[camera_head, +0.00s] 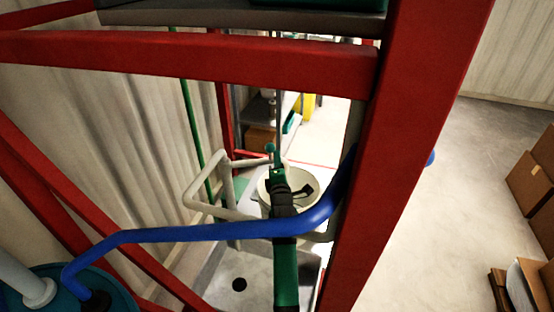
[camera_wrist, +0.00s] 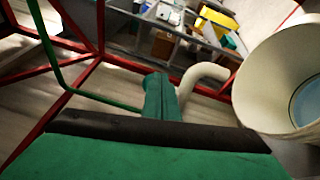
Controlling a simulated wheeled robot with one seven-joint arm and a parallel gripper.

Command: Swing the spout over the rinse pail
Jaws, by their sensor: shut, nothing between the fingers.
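The pale pail (camera_head: 310,181) stands beyond my arm in the head view, partly covered by it. In the wrist view the pail (camera_wrist: 255,95) is at the right, with bluish liquid inside. A cream bent pipe (camera_head: 214,160), apparently the spout, stands left of the pail. In the wrist view its curved part (camera_wrist: 207,72) runs from behind my fingers towards the pail's left side. My green gripper (camera_head: 271,152) is shut and empty near the pail's left rim. Its fingers (camera_wrist: 160,88) hide part of the pipe, so I cannot tell whether they touch it.
A thick red post (camera_head: 405,150) and red beam (camera_head: 190,57) frame the near side. A blue pipe (camera_head: 200,233) crosses in front from a blue drum (camera_head: 120,290). A thin green pipe (camera_head: 192,125) runs along the wall.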

